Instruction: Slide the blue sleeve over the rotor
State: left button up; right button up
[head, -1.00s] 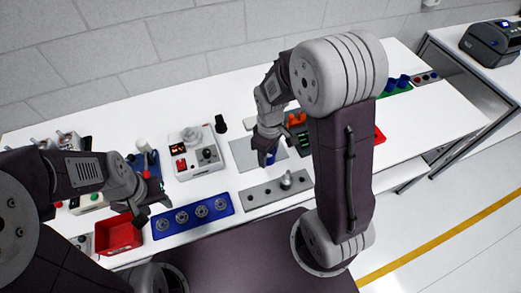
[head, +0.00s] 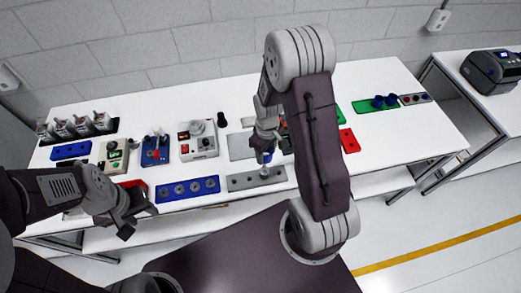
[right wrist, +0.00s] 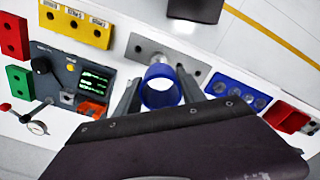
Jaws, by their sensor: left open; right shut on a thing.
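The blue sleeve (head: 268,157) is a short open tube held by my right gripper (head: 266,146). In the right wrist view the sleeve (right wrist: 160,92) sits between the two fingers, with its round opening toward the camera. The rotor (head: 264,172) is a grey metal post on the grey plate (head: 240,182); it stands just below the sleeve. In the right wrist view the sleeve partly hides the rotor, and I cannot tell whether the sleeve's lower edge is around it. My left gripper (head: 139,223) is open and empty in front of the table's left part.
A blue tray with several round parts (head: 188,188) lies left of the grey plate. A red bin (head: 133,185) is behind my left gripper. A grey control box (head: 199,142) stands further back. A green holder with blue pieces (head: 375,105) is at the right.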

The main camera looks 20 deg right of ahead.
aim_at(266, 159)
jog(key=f+b, duration=0.3)
jog(key=shift+w+d, duration=0.1)
jog(key=shift+d, duration=0.15)
jog(key=f+b, duration=0.2)
jog(key=shift+w+a+f, duration=0.2)
jog(key=shift+w+f, duration=0.1)
jog(key=shift+w+r+p, duration=0.3)
jog(key=shift+w, duration=0.1)
jog(key=shift+s+d, duration=0.1)
jog(key=shift+s, duration=0.65)
jog(key=shift+w, duration=0.25)
pick_arm(q)
jog(key=f, duration=0.2)
jog(key=w+f, duration=0.1)
jog(key=f, duration=0.1)
jog(key=shift+w+f, duration=0.15)
jog(key=shift+f, duration=0.05)
